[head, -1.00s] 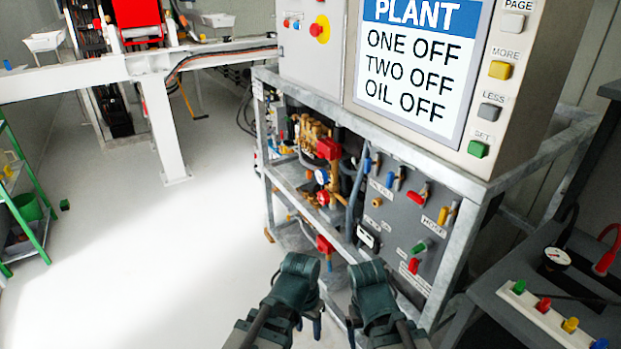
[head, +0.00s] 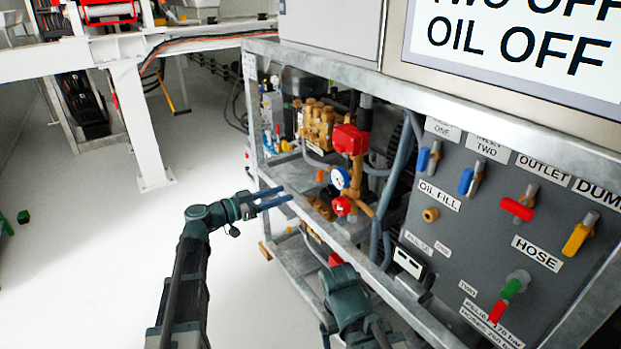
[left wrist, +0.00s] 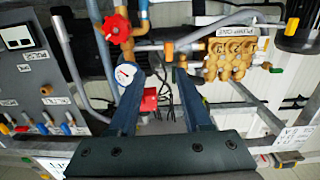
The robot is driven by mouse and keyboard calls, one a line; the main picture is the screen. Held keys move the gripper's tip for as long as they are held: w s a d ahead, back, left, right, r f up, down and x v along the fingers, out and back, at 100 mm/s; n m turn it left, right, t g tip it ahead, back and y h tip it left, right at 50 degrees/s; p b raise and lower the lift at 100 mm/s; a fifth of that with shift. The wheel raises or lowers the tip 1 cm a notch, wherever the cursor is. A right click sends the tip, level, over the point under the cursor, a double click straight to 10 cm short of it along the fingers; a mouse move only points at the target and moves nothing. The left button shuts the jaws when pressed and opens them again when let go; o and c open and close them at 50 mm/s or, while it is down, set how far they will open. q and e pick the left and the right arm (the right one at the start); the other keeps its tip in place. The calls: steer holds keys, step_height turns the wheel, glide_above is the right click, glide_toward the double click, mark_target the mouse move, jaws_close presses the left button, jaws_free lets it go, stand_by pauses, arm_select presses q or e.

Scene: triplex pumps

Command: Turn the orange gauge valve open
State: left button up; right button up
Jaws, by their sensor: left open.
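The gauge assembly stands inside the pump frame. It has a round white gauge with a blue rim (head: 340,178), a red-orange handwheel (head: 342,205) just below it and orange pipework (head: 357,175) behind. In the left wrist view the handwheel (left wrist: 118,28) is at upper left, with the gauge (left wrist: 125,72) close to the left finger. My left gripper (head: 285,194) is open and empty, left of the handwheel and apart from it, fingers pointing toward the frame. My right gripper (head: 345,290) is low in front of the frame; its fingers are mostly hidden.
A galvanized frame rail (head: 320,220) runs in front of the pump. A grey panel (head: 455,235) with several coloured valve levers is at right. A brass pump block (head: 316,122) and a red box (head: 350,140) are near the gauge.

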mark_target(318, 176)
arm_select(q)
steer(key=shift+t, duration=0.3)
steer(key=x, duration=0.9)
steer(key=w+a+x, duration=0.1)
steer(key=x, duration=0.3)
steer(key=shift+w+d+r, duration=0.25)
steer(key=shift+r, duration=0.05)
jaws_close()
